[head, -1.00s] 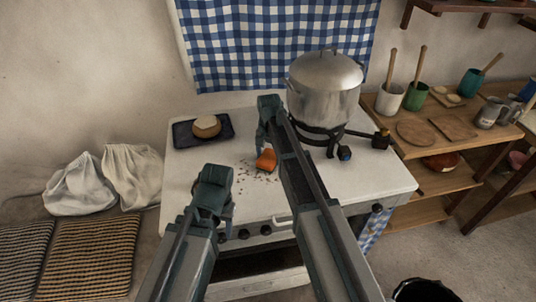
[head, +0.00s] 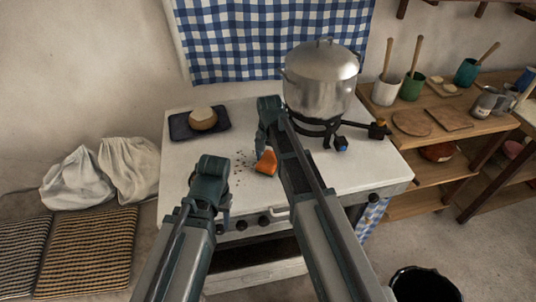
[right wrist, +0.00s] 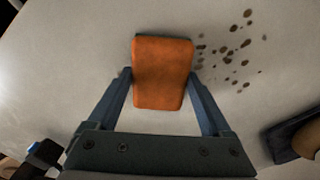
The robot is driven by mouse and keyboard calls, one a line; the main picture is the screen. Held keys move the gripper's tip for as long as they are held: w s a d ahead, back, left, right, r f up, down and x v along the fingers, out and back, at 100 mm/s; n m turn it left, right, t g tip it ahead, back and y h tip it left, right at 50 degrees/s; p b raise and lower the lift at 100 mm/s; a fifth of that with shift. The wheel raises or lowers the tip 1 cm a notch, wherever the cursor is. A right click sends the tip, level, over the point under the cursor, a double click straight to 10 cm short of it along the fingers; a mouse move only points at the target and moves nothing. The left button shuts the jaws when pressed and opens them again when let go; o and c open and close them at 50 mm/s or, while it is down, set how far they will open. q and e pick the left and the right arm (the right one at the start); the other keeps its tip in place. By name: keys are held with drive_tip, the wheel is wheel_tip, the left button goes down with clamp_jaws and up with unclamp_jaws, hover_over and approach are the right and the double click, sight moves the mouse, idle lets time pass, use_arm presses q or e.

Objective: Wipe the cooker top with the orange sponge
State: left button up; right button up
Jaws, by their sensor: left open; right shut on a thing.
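The orange sponge (head: 266,163) is held between the fingers of my right gripper (head: 263,148), low at the white cooker top (head: 320,176). In the right wrist view the sponge (right wrist: 163,75) sits between both fingertips; whether it presses on the surface is hard to tell. Dark crumbs (head: 242,167) lie on the cooker top just left of the sponge; in the right wrist view these crumbs (right wrist: 235,50) are to its right, apart from most of it. My left gripper (head: 222,208) is open and empty over the front left of the cooker; its fingers are partly hidden.
A large lidded pot (head: 320,82) stands on a black burner at the cooker's back right. A dark tray (head: 182,127) with a round pale-topped item (head: 203,118) is at the back left. Knobs and a handle line the front. A wooden shelf (head: 420,130) adjoins the right.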

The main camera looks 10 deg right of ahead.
sight(272, 168)
drive_tip(key=shift+s, duration=0.15)
drive_tip(key=shift+s+f, duration=0.15)
drive_tip(key=shift+s, duration=1.55)
drive_tip(key=shift+s+d, duration=0.1)
drive_tip(key=shift+s, duration=1.6)
drive_tip(key=shift+w, duration=0.1)
drive_tip(key=shift+a, duration=1.6)
drive_tip(key=shift+w, duration=0.15)
